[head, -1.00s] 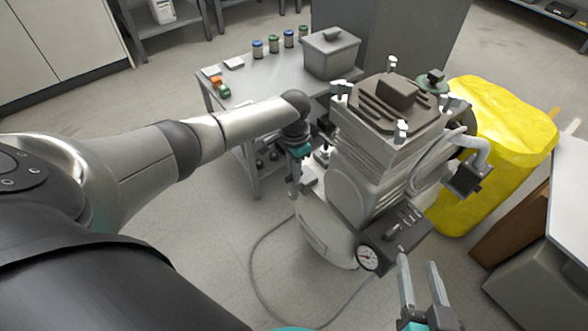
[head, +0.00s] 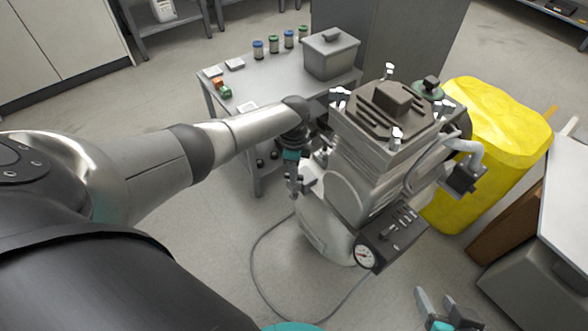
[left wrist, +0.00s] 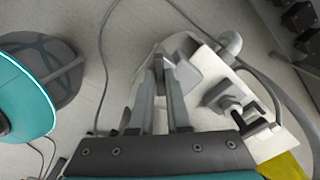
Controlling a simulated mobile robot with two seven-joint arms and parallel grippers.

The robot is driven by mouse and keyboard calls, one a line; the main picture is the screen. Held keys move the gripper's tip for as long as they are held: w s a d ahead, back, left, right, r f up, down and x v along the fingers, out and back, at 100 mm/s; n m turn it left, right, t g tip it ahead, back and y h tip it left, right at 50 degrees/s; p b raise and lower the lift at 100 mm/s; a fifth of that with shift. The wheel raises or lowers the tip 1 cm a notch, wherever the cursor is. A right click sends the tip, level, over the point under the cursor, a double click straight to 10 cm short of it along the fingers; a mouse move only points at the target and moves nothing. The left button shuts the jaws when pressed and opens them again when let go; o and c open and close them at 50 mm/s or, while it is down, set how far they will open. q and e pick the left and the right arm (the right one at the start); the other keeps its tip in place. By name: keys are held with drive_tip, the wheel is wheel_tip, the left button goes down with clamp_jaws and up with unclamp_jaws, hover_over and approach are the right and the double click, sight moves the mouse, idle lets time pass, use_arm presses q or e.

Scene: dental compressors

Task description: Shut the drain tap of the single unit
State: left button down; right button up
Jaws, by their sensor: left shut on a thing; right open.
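The single compressor unit (head: 345,190) stands on the floor in the middle of the head view, with a ribbed dark top, a pale tank (head: 325,232) and a round gauge (head: 365,257). My left gripper (head: 294,190) is low at the tank's left side. In the left wrist view its fingers (left wrist: 165,72) are closed together on a small grey part at their tips, beside a grey block (left wrist: 187,75). This looks like the drain tap, but the fingers hide most of it and its setting cannot be told. My right gripper (head: 436,299) is open and empty at the lower right, apart from the unit.
A grey table (head: 270,83) with a lidded box (head: 331,53) and small jars stands behind. A yellow bag-like bin (head: 500,145) is right of the unit. A grey cable (head: 258,265) loops over the floor. The floor at the front is otherwise clear.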

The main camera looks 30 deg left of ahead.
use_arm(q)
drive_tip(key=m, duration=0.4)
drive_tip(key=shift+m, duration=0.3)
drive_tip(key=m, duration=0.3)
drive_tip(key=shift+m, duration=0.6)
drive_tip(key=c, duration=0.9)
unclamp_jaws()
